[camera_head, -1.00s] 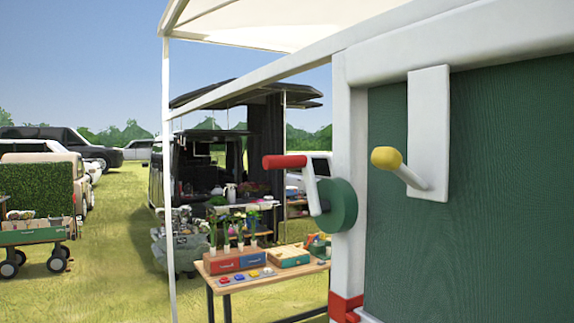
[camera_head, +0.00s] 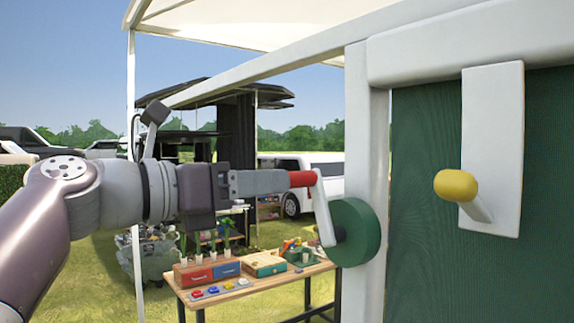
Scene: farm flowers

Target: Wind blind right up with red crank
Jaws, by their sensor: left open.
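The red crank handle (camera_head: 302,179) sticks out to the left at the top of a white crank arm (camera_head: 325,210). The arm joins a round green drum (camera_head: 357,232) on the white post. My left gripper (camera_head: 284,182) is at the handle with its fingers pointing right. It is open, and a grey finger covers the handle's left part. Whether the finger touches the handle I cannot tell. No hanging blind can be told for sure; a green panel (camera_head: 430,180) fills the white frame at the right. My right gripper is not in view.
A yellow knob (camera_head: 456,185) on a white plate (camera_head: 494,120) sticks out from the panel. The white post (camera_head: 365,130) stands right behind the drum. A wooden table (camera_head: 250,288) with boxes and small items stands below the crank. A thin white pole (camera_head: 131,100) rises at the left.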

